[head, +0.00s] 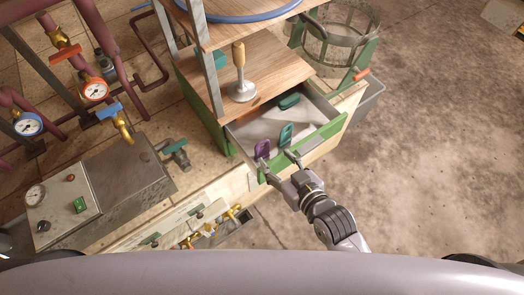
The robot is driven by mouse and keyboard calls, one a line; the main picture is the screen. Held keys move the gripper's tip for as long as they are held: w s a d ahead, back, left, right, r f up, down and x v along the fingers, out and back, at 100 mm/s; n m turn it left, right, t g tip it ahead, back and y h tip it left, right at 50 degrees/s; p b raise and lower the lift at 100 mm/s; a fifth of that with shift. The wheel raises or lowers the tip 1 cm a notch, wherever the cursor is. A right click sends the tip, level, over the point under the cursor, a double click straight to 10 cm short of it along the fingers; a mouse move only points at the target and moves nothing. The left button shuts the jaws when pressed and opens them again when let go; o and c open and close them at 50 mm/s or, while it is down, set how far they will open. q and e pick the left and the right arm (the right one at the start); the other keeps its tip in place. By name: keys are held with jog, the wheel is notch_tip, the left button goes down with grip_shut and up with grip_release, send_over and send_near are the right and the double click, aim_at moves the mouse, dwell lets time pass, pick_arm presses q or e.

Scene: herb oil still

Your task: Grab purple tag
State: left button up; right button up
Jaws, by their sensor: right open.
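The purple tag (263,149) is in the open drawer (318,138) near its front left corner and appears to stand upright or lean. My right gripper (278,160) is at the drawer's front edge, open, with its fingers spread. Its left fingertip is just below the purple tag in the picture, and the right one is near a teal tag (286,134). I cannot tell whether the left finger touches the purple tag. Nothing shows held between the fingers. My left gripper is not in view.
Another teal tag (289,101) lies at the drawer's back. A wooden shelf (272,70) with a wooden-handled metal tool (240,80) stands above the drawer's left. A metal basket (336,40) is behind. Pipes with gauges (95,91) are at left. The floor (430,130) at right is clear.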

aim_at(262, 142)
jog(key=x, duration=1)
jog(key=shift+w+d+r+p, duration=0.1)
jog(key=shift+r+p, duration=0.15)
jog(key=shift+p, duration=0.1)
jog(key=shift+c, duration=0.4)
jog(key=c, duration=0.8)
